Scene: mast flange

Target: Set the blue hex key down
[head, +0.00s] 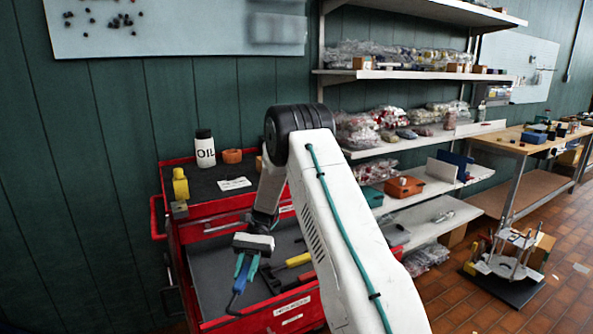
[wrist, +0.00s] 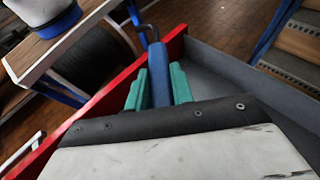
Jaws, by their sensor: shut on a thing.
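My gripper (head: 244,270) points down over the lower tray of the red tool cart, near its front-left. Its teal fingers also show in the wrist view (wrist: 159,85), closed on both sides of the blue hex key (wrist: 158,72). In the head view the blue handle of the hex key (head: 239,280) shows between the fingers, and its dark bent end reaches down toward the tray's front rim. In the wrist view the dark end overlaps the red rim (wrist: 174,45). I cannot tell whether the key touches the tray (head: 208,283).
A yellow-and-black tool (head: 298,260) lies in the tray right of my gripper. The upper cart level holds an oil bottle (head: 204,149), an orange ring (head: 232,156) and a yellow item (head: 180,184). Grey tray floor is bare left of the gripper. Loaded shelves (head: 420,130) stand behind.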

